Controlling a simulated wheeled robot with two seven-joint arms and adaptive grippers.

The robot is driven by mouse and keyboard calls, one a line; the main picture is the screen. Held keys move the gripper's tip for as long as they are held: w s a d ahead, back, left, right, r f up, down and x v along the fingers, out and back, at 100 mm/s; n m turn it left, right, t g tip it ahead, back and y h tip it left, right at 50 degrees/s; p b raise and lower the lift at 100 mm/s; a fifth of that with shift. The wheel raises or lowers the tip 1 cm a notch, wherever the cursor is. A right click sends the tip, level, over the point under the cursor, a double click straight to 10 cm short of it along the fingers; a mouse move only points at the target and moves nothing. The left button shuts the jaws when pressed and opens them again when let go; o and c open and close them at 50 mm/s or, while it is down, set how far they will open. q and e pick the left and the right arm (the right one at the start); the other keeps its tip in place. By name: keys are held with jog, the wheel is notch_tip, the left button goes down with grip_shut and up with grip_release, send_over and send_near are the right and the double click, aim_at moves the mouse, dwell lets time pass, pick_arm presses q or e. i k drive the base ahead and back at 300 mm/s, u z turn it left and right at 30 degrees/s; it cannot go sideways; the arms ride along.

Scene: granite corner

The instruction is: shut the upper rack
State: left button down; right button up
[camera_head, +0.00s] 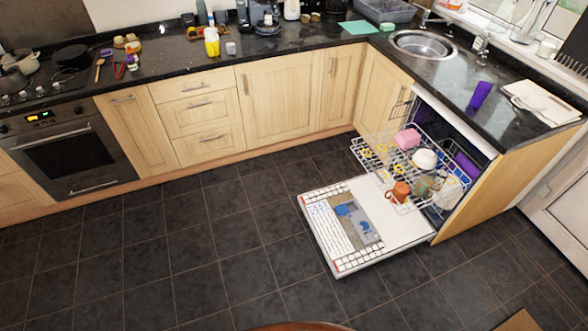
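The dishwasher stands open at the right, under the dark worktop. Its door (330,222) is folded down over the floor. The white wire upper rack (366,158) is pulled out above the door. It holds a pink container (407,138), a white bowl (424,159), an orange-brown mug (400,192), a greenish cup (423,186) and small yellow items. The inside of the dishwasher and any lower rack are mostly hidden by the upper rack and the worktop. Neither of my grippers is in view.
The dark tiled floor (200,270) is clear left of and in front of the open door. The door's front edge juts into the room. On the worktop are a sink (422,45), a purple cup (480,95) and a white board (542,102). An oven (67,152) is at the left.

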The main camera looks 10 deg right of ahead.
aim_at(405, 167)
jog(key=z, duration=1.7)
jog(key=k, duration=0.1)
jog(key=u, duration=2.1)
jog(key=i, duration=1.2)
jog(key=z, duration=1.4)
jog(key=i, duration=0.75)
jog(key=z, duration=0.85)
